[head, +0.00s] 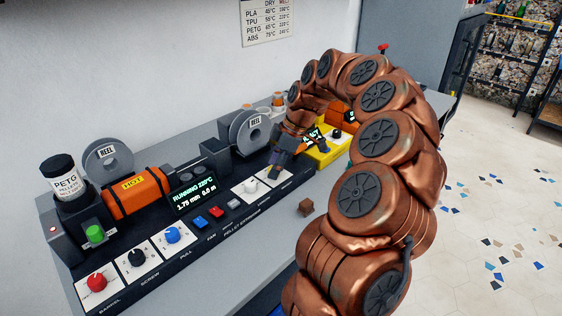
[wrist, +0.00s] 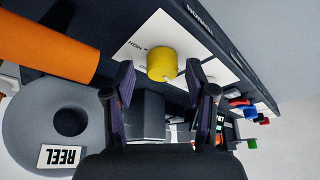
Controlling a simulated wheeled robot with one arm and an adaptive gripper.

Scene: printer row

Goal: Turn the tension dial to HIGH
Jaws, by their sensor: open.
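In the wrist view a yellow round dial (wrist: 162,64) stands on a white panel (wrist: 187,38). The label HIGH appears upside down on that panel beside the dial, with a second label partly hidden. I cannot make out a pointer mark on the dial. My gripper (wrist: 165,86) is open, its two dark fingers spread on either side of the dial in the picture, with no clear contact. In the head view my gripper (head: 276,170) hangs low over the right part of the dark control strip. The yellow dial is not clearly visible there.
The strip also carries a red knob (head: 97,282), a black knob (head: 137,257) and a blue knob (head: 172,235). Buttons (head: 215,212) and a lit display (head: 192,192) sit nearby. A grey reel (head: 250,133) stands behind. A small brown block (head: 305,207) lies on the bench.

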